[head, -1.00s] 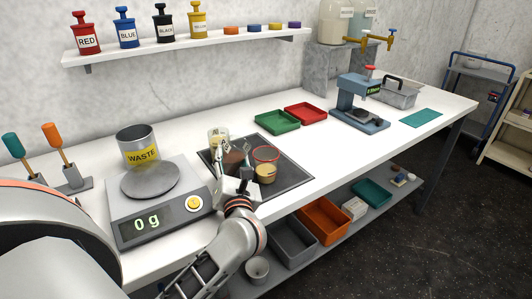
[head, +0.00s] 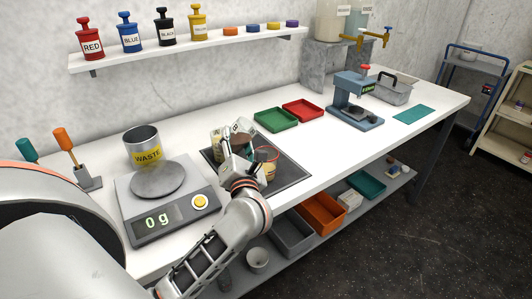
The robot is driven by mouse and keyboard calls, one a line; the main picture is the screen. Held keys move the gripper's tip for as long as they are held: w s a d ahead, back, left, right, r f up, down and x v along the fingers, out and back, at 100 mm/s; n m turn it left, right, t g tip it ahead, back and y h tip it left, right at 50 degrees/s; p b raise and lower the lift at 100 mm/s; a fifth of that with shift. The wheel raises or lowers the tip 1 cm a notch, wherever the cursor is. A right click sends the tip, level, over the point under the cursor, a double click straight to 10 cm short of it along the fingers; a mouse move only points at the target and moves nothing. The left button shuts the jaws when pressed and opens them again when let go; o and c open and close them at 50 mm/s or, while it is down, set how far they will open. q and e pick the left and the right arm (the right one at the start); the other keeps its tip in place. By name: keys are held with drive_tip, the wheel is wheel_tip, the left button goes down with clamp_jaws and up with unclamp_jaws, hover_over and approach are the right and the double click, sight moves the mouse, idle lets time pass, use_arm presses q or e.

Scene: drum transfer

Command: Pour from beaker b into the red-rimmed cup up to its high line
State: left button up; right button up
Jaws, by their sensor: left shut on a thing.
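My left gripper (head: 240,158) is over the dark mat and shut on a labelled glass beaker (head: 242,127), apparently beaker b; its letter is too small to read. The gripper's fingers hide much of it, and it looks lifted and tilted. The red-rimmed cup (head: 266,154) is just right of the gripper, with tan content showing low down (head: 269,172); its lines cannot be made out. Another beaker (head: 216,141) is partly hidden at the gripper's left. My right gripper is out of view.
A green tray (head: 275,119) and a red tray (head: 303,110) lie behind the dark mat (head: 292,172). The white bench is clear to the mat's right.

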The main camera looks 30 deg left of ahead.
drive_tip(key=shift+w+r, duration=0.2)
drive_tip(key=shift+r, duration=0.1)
use_arm(q)
drive_tip(key=shift+w+f+m, duration=0.1)
drive_tip(key=shift+m, duration=0.3)
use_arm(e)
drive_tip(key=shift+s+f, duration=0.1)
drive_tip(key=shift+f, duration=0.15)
use_arm(q)
drive_tip(key=shift+f+m, duration=0.1)
drive_tip(key=shift+m, duration=0.2)
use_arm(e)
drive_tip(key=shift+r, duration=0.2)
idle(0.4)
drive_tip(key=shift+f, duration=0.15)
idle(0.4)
use_arm(q)
drive_tip(key=shift+f+m, duration=0.2)
drive_tip(key=shift+m, duration=0.5)
idle(0.4)
drive_tip(key=shift+f, duration=0.1)
idle(0.6)
drive_tip(key=shift+f+m, duration=0.1)
drive_tip(key=shift+m, duration=0.6)
drive_tip(key=shift+f+m+t, duration=0.2)
drive_tip(key=shift+m+t, duration=0.1)
drive_tip(key=shift+m, duration=0.3)
idle(1.0)
